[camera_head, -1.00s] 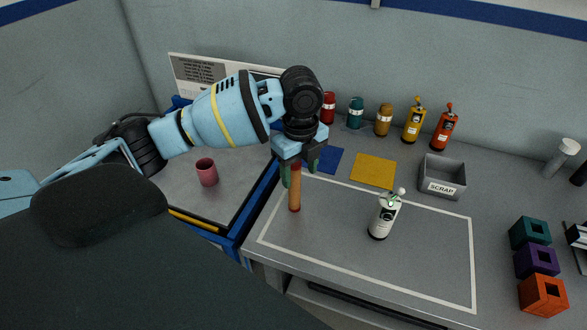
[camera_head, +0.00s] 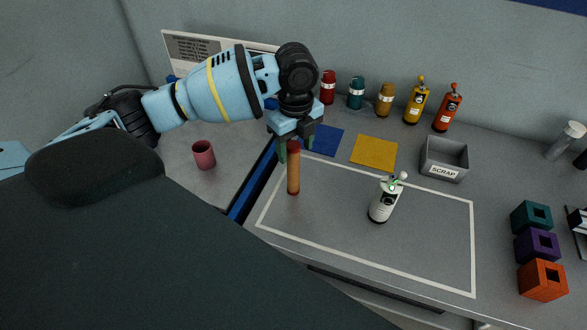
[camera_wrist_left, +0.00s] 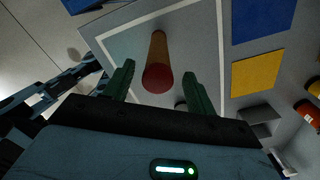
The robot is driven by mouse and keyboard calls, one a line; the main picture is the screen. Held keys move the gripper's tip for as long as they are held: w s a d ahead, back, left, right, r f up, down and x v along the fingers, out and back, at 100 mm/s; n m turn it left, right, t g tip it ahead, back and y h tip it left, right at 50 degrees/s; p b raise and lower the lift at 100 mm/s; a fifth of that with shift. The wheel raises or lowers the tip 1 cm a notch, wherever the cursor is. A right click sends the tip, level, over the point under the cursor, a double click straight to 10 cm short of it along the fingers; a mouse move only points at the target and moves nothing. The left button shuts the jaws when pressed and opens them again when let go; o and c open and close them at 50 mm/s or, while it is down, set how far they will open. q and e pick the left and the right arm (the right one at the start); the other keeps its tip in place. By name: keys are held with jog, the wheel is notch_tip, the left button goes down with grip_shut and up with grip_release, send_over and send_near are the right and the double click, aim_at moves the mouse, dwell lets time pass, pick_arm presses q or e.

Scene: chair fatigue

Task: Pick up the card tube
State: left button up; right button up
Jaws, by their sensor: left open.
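The card tube (camera_head: 293,172) is a brown cylinder with reddish ends, standing upright inside the white outline near its left end. In the left wrist view the tube (camera_wrist_left: 157,60) shows its red top end, beyond the fingertips and roughly between them. My left gripper (camera_head: 295,148) has green fingers and is above and just behind the tube's top. In the left wrist view its fingers (camera_wrist_left: 158,82) are spread wide with nothing held. Whether a finger touches the tube cannot be told. My right gripper is not in view.
A white spray bottle (camera_head: 383,203) stands right of the tube inside the outline. Behind are a blue mat (camera_head: 326,141), a yellow mat (camera_head: 374,152) and a grey scrap bin (camera_head: 444,160). A pink cup (camera_head: 203,155) stands left. Coloured blocks (camera_head: 537,245) line the right.

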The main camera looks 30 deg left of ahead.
aim_at(293, 160)
pick_arm(q)
jog(key=f, duration=0.4)
jog(key=shift+s+a+f, duration=0.1)
jog(key=shift+a+f, duration=0.1)
jog(key=shift+f, duration=0.2)
jog(key=shift+c, duration=0.3)
jog(key=c, duration=1)
